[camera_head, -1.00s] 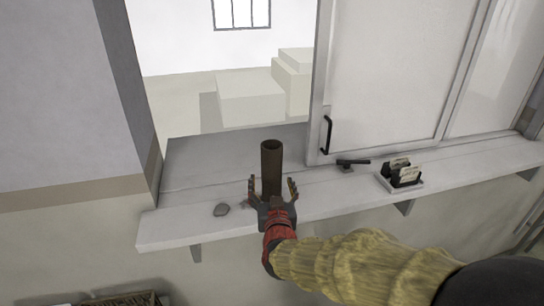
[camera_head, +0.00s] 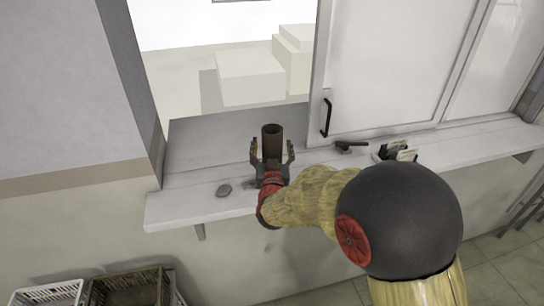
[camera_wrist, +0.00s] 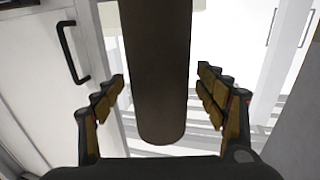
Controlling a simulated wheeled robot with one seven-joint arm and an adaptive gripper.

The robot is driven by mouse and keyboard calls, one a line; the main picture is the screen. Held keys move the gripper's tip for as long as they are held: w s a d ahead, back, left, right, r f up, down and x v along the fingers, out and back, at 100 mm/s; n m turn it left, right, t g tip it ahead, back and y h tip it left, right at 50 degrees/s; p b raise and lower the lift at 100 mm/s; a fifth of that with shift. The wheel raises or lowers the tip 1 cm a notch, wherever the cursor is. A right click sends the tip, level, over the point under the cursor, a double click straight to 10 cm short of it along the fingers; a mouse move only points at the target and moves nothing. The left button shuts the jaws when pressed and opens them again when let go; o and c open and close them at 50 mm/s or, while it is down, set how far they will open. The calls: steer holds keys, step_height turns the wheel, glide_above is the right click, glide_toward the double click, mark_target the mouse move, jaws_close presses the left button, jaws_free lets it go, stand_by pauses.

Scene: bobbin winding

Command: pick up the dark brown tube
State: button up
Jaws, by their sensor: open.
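The dark brown tube (camera_head: 272,142) stands upright on the white ledge (camera_head: 190,203) below the window opening. In the wrist view the tube (camera_wrist: 155,70) fills the middle, between the two sets of fingers. My gripper (camera_head: 271,155) is open, with one finger on each side of the tube. In the wrist view a gap shows between the tube and the fingers of my gripper (camera_wrist: 163,95) on both sides. The gripper hides the tube's lower end in the head view.
A black tool (camera_head: 351,146) and a small holder with pale pieces (camera_head: 397,152) are to the right. A sliding window panel with a black handle (camera_head: 327,117) stands behind. Crates (camera_head: 130,287) are low at left.

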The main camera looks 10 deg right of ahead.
steer(key=shift+w, duration=0.1)
steer(key=shift+c, duration=1.1)
steer(key=shift+r, duration=0.1)
steer(key=c, duration=1.4)
steer(key=shift+c, duration=0.3)
